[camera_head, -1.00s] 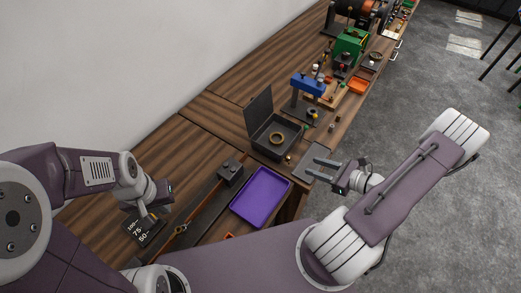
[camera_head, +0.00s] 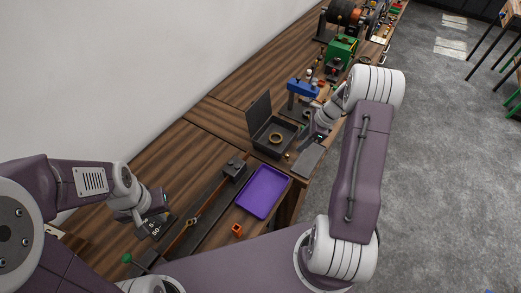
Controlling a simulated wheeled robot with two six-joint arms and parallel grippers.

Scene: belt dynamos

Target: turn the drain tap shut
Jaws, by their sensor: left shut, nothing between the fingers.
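I cannot make out a drain tap for certain. A small brass-coloured fitting (camera_head: 193,221) sits on the long dark rail (camera_head: 206,204), and a green knob (camera_head: 127,258) shows at the lower left; I cannot tell whether either is the tap. My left gripper (camera_head: 143,222) is shut and empty, pointing down over a black card with white numbers (camera_head: 156,227), left of the rail. My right gripper (camera_head: 305,133) is beside the right side of the open black box (camera_head: 262,140). Its fingers are small and partly hidden, so their opening is unclear.
A purple tray (camera_head: 263,192) and an orange cube (camera_head: 237,231) lie right of the rail. A ring (camera_head: 276,138) is in the black box. A blue-topped press (camera_head: 303,88) and green machine (camera_head: 340,51) stand farther along the bench. Bare wood (camera_head: 150,165) lies left.

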